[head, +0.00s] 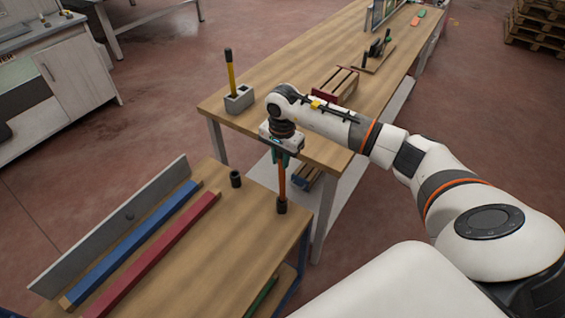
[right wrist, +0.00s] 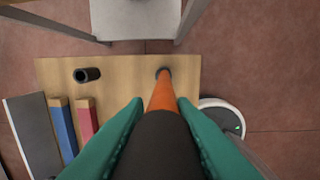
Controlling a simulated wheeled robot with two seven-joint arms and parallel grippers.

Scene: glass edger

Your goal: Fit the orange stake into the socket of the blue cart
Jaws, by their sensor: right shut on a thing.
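The orange stake (head: 282,180) is upright in my right gripper (head: 281,157), whose green fingers are shut around its dark upper part. The stake also shows in the right wrist view (right wrist: 163,95). Its lower end meets a black socket (head: 281,207) near the right edge of the blue cart's wooden top (head: 225,245); how deep it sits, I cannot tell. A second black socket (head: 235,179) stands empty to the left; it also shows in the right wrist view (right wrist: 87,75). My left gripper is not in view.
A blue bar (head: 135,243), a red bar (head: 155,255) and a grey panel (head: 115,225) lie along the cart's left side.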

